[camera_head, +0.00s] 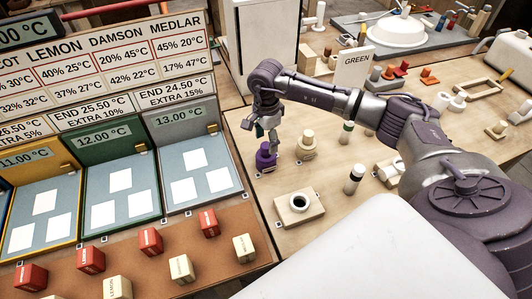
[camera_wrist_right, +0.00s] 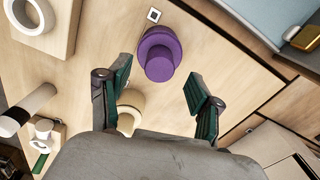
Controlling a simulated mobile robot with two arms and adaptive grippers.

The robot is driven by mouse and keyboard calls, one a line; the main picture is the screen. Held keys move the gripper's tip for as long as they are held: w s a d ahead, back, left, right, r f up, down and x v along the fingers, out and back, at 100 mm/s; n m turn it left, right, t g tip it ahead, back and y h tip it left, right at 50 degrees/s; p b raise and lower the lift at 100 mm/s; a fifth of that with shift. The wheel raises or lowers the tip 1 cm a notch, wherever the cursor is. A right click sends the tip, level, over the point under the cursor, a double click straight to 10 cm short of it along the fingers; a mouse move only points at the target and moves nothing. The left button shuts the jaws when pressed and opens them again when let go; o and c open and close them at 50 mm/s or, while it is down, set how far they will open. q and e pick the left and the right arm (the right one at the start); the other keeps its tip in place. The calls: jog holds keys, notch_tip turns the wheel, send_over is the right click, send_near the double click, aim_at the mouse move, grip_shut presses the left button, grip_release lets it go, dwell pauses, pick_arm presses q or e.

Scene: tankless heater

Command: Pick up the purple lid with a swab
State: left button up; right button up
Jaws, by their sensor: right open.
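The purple lid (camera_head: 266,160), a round piece with a raised knob, stands on the wooden table at its left side. It also shows in the right wrist view (camera_wrist_right: 158,52), just beyond the fingertips and roughly midway between them. My right gripper (camera_head: 265,133) points down just above the lid in the head view. In the right wrist view the same gripper (camera_wrist_right: 158,76) has its two green-padded fingers apart with nothing between the tips. I cannot make out a swab on the lid. My left gripper is in neither view.
A cream lid (camera_head: 307,147) stands close to the right of the purple one. A wooden block with a white ring (camera_head: 298,206) and a dark-capped vial (camera_head: 354,179) are nearer. A GREEN sign (camera_head: 356,59) stands behind. Panels with white squares (camera_head: 197,172) lie left of the table edge.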

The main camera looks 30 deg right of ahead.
aim_at(266, 145)
jog(key=shift+a+f+p, duration=0.1)
jog(key=shift+f+p, duration=0.4)
jog(key=shift+f, duration=1.5)
grip_shut()
